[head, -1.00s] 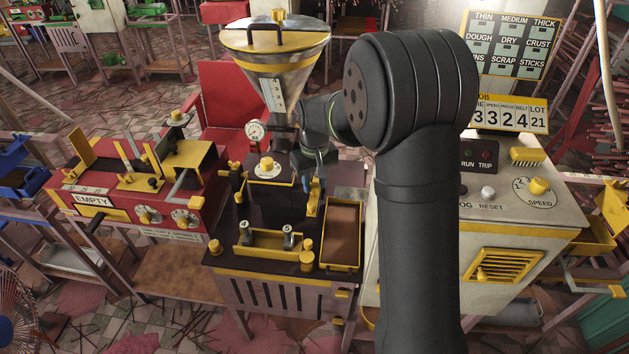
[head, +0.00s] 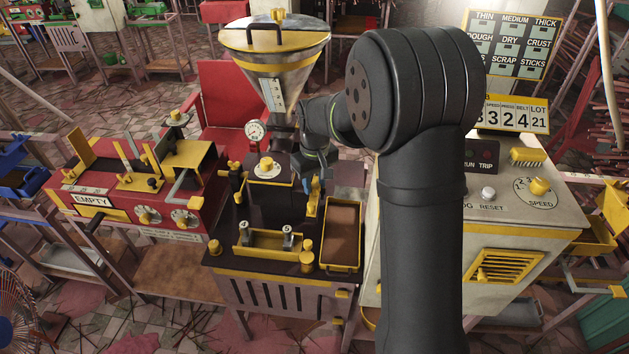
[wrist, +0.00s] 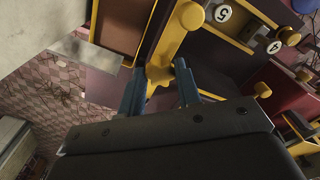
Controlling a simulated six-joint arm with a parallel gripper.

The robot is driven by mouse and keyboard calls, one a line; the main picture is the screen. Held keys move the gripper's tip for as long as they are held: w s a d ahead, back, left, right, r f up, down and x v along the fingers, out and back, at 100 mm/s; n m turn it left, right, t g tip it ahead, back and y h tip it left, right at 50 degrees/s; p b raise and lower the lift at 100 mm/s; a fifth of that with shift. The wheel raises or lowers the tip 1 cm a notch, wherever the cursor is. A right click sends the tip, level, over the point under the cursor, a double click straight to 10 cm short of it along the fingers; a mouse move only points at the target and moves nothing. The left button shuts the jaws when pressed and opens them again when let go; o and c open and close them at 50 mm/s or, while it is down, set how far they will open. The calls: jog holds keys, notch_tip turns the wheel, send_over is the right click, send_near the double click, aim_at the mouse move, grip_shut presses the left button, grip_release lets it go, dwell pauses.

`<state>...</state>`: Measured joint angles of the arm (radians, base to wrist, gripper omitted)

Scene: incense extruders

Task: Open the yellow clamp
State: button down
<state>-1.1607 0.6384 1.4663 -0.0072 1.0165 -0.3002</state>
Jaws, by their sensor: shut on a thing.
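The yellow clamp (head: 313,197) stands at the right side of the dark press block on the middle machine, and my gripper partly hides it in the head view. In the wrist view the clamp's yellow bar (wrist: 172,40) runs up from between my blue fingers. My gripper (wrist: 159,68) is shut on the clamp's near end, with one finger on each side. In the head view my gripper (head: 308,184) is small and close against the block. A similar dark and yellow clamp (head: 237,183) stands on the block's left side.
A yellow rack with numbered weights (head: 270,241) and a yellow-edged brown tray (head: 341,233) are in front of the clamp. The hopper (head: 275,60) and gauge (head: 256,130) rise behind. A white control cabinet (head: 490,240) stands at right, a red machine (head: 130,205) at left.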

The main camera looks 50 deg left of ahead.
aim_at(313, 189)
jog(key=shift+s+d, duration=0.7)
jog(key=shift+s, duration=0.05)
jog(key=shift+s+a, duration=0.1)
jog(key=shift+s, duration=0.1)
jog(key=shift+w+a+r, duration=0.1)
jog(key=shift+w, duration=0.15)
jog(key=c, duration=1.8)
grip_release()
jog(key=shift+r, duration=0.25)
jog(key=o, duration=0.8)
notch_tip(313, 189, up, 3)
jog(key=shift+w+a+f, duration=0.1)
jog(key=shift+c, duration=0.2)
notch_tip(313, 189, up, 14)
jog(key=shift+s+d, duration=0.3)
jog(key=shift+d, duration=0.1)
